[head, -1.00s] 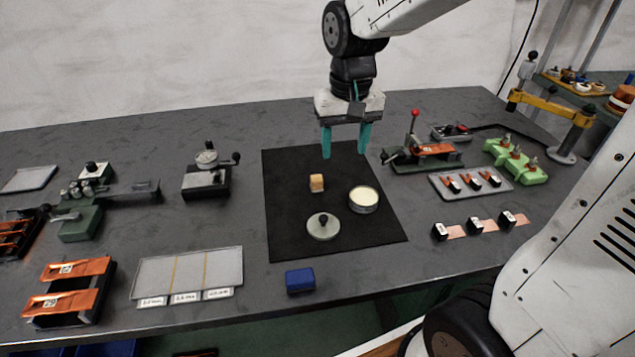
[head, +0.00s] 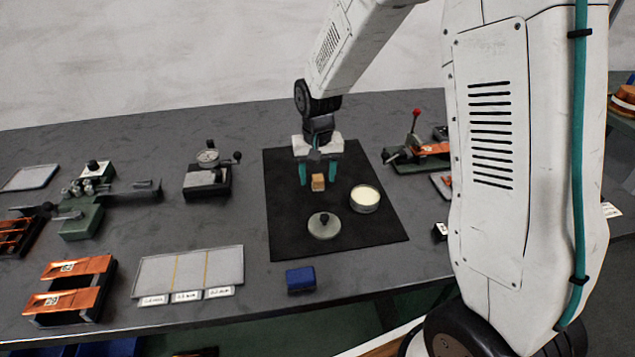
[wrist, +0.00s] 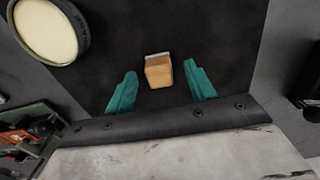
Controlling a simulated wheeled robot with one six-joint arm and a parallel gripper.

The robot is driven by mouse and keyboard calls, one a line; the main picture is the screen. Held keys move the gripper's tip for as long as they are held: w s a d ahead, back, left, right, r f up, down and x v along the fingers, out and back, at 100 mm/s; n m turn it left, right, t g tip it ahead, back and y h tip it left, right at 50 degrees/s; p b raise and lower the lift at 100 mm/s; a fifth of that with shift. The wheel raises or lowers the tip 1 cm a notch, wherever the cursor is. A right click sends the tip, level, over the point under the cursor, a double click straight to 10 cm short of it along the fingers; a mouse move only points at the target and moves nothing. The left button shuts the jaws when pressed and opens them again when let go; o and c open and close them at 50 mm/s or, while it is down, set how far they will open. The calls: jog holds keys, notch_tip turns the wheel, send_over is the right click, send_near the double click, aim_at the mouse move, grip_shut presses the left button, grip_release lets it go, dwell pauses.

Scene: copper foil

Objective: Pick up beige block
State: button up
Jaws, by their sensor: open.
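The beige block (head: 318,182) is a small tan cube on the black mat (head: 288,229). My gripper (head: 318,184) is open, with its two teal fingers on either side of the block in the head view. In the wrist view the block (wrist: 158,71) lies between and slightly beyond the fingertips of my gripper (wrist: 163,75), with a gap on each side. A pale strip shows along its far edge there. I cannot tell how high the fingertips are above the mat.
A round tin with cream contents (head: 365,198) stands close right of the block. A grey knobbed disc (head: 323,225) lies in front. A blue block (head: 300,280) is near the table's front edge. A gauge device (head: 207,176) stands left of the mat.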

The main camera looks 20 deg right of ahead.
jog(key=shift+f, duration=0.65)
jog(key=c, duration=1)
jog(key=shift+r, duration=0.15)
jog(key=shift+c, duration=0.2)
jog(key=shift+r, duration=0.65)
jog(key=shift+s+r, duration=0.2)
jog(key=shift+r, duration=0.95)
jog(key=s+d, duration=0.1)
jog(key=s, duration=0.4)
jog(key=s+d, duration=0.1)
jog(key=s, duration=0.4)
jog(key=s+d+r, duration=0.1)
jog(key=s, duration=0.4)
jog(key=shift+s+d+r, duration=0.1)
jog(key=shift+s, duration=0.1)
jog(key=o, duration=0.4)
jog(key=c, duration=0.3)
